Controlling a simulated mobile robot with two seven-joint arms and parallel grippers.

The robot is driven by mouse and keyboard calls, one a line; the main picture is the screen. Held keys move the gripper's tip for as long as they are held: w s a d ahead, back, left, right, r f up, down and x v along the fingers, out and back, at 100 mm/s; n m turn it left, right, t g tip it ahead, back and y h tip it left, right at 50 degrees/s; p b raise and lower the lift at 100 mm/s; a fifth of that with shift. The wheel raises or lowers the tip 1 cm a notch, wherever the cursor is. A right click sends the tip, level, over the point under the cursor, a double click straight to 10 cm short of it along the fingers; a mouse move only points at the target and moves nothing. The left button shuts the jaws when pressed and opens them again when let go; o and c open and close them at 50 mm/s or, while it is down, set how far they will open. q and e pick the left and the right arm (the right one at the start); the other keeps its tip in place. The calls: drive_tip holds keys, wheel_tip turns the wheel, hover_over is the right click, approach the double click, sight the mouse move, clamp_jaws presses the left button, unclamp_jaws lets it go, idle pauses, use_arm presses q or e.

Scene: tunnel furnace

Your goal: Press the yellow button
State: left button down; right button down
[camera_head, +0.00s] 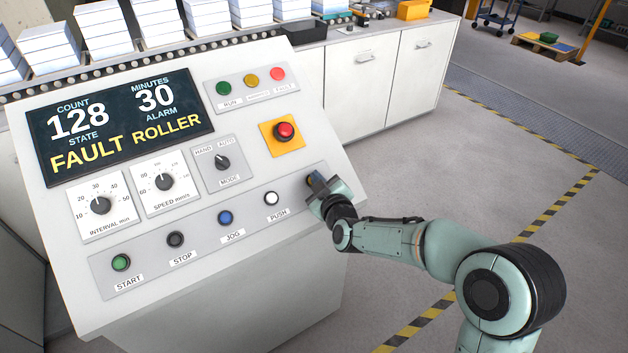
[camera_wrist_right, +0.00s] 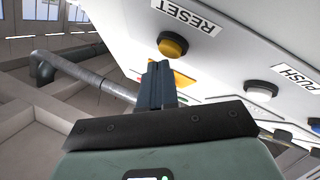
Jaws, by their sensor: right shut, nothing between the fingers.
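The yellow button (camera_wrist_right: 172,44), labelled RESET, is on the sloped panel in the right wrist view. In the head view its place at the right end of the lower button row is mostly covered by my right gripper (camera_head: 314,186). My right gripper is shut and empty; its fingertips (camera_wrist_right: 158,68) show just below the yellow button in the right wrist view. They are very close to it, but I cannot tell if they touch. My left gripper is not in view.
The white push button (camera_head: 271,198) is beside the gripper, followed by the blue jog button (camera_head: 225,217). The red emergency button (camera_head: 284,131) on its yellow plate is above. The display (camera_head: 120,122) reads FAULT ROLLER. Floor to the right is open.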

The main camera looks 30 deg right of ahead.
drive_tip(key=shift+w+f+b, duration=0.3)
drive_tip(key=shift+f+b, duration=0.05)
drive_tip(key=shift+f, duration=0.1)
idle(0.7)
drive_tip(key=shift+r, duration=0.1)
drive_tip(key=shift+s+r+p, duration=0.35)
drive_tip(key=shift+s+r, duration=0.2)
drive_tip(key=shift+r, duration=0.15)
drive_tip(key=s+r+p, duration=0.1)
drive_tip(key=r, duration=0.1)
drive_tip(key=s+r+p, duration=0.1)
drive_tip(key=s+r, duration=0.1)
drive_tip(key=shift+d, duration=0.15)
idle(0.4)
idle(0.7)
